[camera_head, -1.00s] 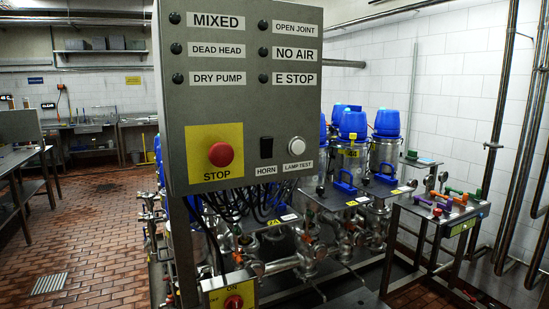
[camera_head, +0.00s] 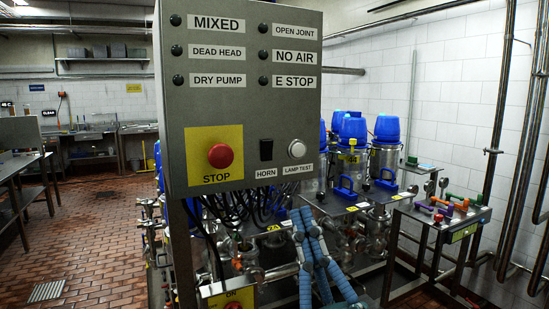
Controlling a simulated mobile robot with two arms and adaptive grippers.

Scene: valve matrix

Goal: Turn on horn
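The grey control panel (camera_head: 246,110) stands upright in the centre. Its black rocker switch (camera_head: 266,150) sits above the HORN label (camera_head: 265,170). Whether the switch is on or off is too small to tell. A white lamp test button (camera_head: 296,148) is just right of it, and a red stop button (camera_head: 220,155) on a yellow plate is to the left. My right gripper (camera_head: 303,211), with blue ribbed fingers, is below the panel's lower right edge, apart from the switch. Its fingertips are close together and nothing shows between them. My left gripper is out of view.
Black cables (camera_head: 262,205) hang under the panel. Behind are blue-topped cylinders (camera_head: 353,135) and metal piping. A small table (camera_head: 452,225) with coloured handles stands at the right. Tiled floor (camera_head: 95,245) is open at the left.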

